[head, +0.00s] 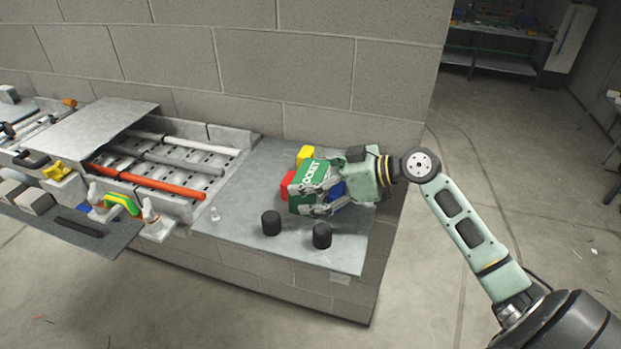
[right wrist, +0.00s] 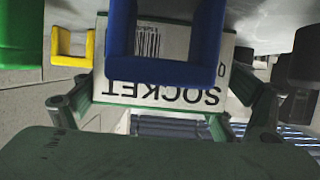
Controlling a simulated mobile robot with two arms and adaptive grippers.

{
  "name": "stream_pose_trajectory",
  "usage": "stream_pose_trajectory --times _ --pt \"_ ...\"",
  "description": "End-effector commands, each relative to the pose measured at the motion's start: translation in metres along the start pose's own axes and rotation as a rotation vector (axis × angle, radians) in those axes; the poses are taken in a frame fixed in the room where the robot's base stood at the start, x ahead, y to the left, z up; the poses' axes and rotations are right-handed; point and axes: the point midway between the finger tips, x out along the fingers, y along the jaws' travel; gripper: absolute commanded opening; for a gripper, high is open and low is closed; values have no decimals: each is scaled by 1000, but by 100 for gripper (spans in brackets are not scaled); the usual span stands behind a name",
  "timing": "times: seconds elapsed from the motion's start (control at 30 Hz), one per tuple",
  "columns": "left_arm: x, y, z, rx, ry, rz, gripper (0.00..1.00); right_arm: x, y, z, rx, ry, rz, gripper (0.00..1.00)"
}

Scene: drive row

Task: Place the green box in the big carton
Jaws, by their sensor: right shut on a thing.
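The green box (head: 312,172) with white lettering is on or just above the grey slab; I cannot tell if it touches. My right gripper (head: 322,193) is shut on it. In the right wrist view the box (right wrist: 165,92) shows a white face with a barcode and the word SOCKET upside down, between the two fingers (right wrist: 165,105). A blue U-shaped piece (right wrist: 122,45) covers part of that face; blue (head: 338,188) also shows by the fingers in the head view. I see no big carton. My left gripper is not in view.
A red piece (head: 287,185) and a yellow piece (head: 305,155) are close by the box. Two black cylinders (head: 271,223) (head: 322,236) and a small clear piece (head: 215,213) stand at the slab's front. A tray with rods (head: 165,165) lies left. A block wall (head: 320,70) rises behind.

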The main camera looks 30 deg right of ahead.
Motion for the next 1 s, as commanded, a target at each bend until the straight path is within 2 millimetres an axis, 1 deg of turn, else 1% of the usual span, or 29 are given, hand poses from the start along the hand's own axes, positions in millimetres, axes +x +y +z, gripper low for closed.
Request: stream_pose_trajectory --times 0.13,0.17,0.27,0.6,0.73,0.8,0.87,1.0 --pt "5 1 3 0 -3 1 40 1 0 3 -1 2 0 56" --pt "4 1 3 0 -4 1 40 1 0 3 0 0 0 91" --pt "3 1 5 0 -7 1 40 1 0 2 0 0 0 100" --pt "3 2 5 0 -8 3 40 1 0 2 0 0 0 100" --pt "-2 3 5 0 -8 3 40 -2 0 -2 0 0 0 100" --pt "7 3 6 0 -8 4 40 -10 1 3 1 -2 1 100" --pt "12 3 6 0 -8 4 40 -20 1 4 0 -2 3 100" --pt "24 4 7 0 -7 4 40 -48 1 5 -1 -3 2 100"
